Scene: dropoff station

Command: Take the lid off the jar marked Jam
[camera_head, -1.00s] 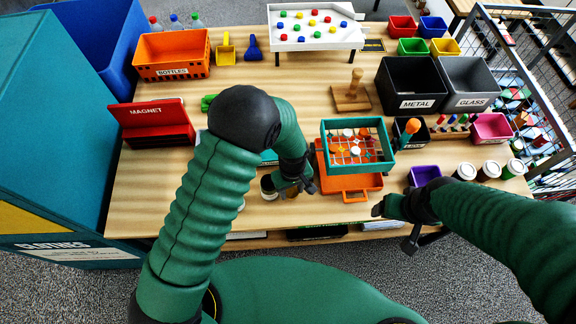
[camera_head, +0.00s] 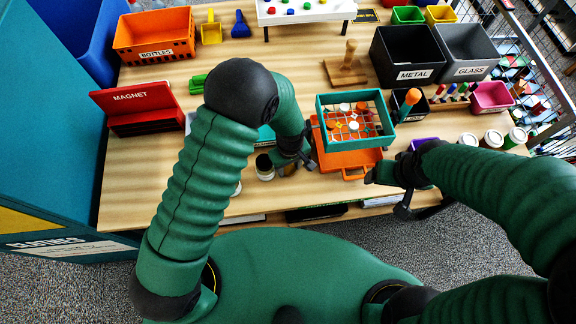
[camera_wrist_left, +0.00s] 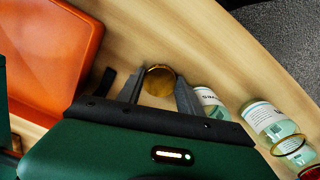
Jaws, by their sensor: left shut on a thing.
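My left gripper (camera_head: 287,167) is low over the front of the table, left of the orange tray. In the left wrist view its fingers (camera_wrist_left: 160,90) are shut on a round gold lid (camera_wrist_left: 159,79). I cannot tell whether a jar is under this lid. In the left wrist view, labelled glass jars (camera_wrist_left: 264,119) show at the right; no label reads clearly as Jam. My right gripper (camera_head: 388,194) appears open and empty by the table's front edge.
The orange tray (camera_head: 350,172) with a teal wire basket (camera_head: 320,103) stands right of the left gripper. A red MAGNET box (camera_head: 140,124) is at the left. White-topped jars (camera_head: 492,139) stand at the right. Bare wood lies at the front left.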

